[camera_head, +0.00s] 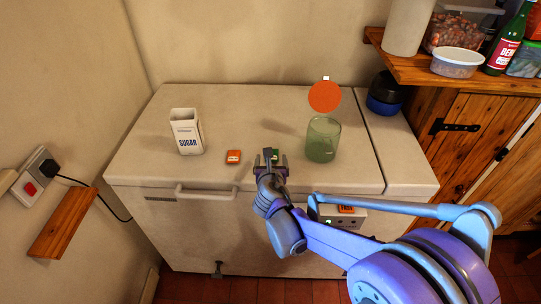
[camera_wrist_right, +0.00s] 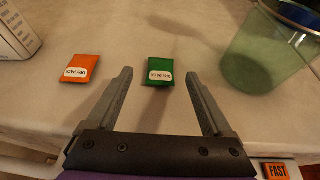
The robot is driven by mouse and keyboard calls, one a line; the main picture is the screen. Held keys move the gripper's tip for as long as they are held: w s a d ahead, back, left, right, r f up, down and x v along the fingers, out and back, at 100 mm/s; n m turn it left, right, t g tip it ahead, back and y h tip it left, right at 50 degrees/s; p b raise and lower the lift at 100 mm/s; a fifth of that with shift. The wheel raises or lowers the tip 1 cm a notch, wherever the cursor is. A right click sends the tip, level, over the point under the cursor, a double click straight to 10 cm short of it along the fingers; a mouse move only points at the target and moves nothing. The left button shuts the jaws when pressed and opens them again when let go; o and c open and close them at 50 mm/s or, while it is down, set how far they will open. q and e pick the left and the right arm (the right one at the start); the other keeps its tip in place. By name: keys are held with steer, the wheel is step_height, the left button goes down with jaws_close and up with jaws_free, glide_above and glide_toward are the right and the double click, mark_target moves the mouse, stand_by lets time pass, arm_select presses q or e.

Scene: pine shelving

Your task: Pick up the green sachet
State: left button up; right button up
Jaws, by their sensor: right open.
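The green sachet (camera_wrist_right: 160,66) lies flat on the white chest top, with a white label on its near part. In the head view only a small bit of the sachet (camera_head: 276,153) shows behind my right gripper (camera_head: 271,159). In the right wrist view my right gripper (camera_wrist_right: 157,74) is open and empty, its two fingers apart to either side of the sachet's near edge. The sachet sits centred between the fingertips and mostly beyond them. No contact shows, and I cannot tell the height of the fingertips above the top. My left gripper is not in view.
An orange sachet (camera_head: 233,157) lies left of the green one, near the sugar carton (camera_head: 187,131). A green glass jar (camera_head: 322,139) stands to the right, with an orange disc (camera_head: 325,96) above and behind it. The chest top (camera_head: 250,110) behind is clear. A shelf (camera_head: 441,75) juts out at right.

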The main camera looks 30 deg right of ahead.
steer(key=x, duration=0.5)
steer(key=shift+w+d+f, duration=0.15)
steer(key=shift+w+d, duration=0.1)
steer(key=shift+s, duration=0.1)
jaws_close()
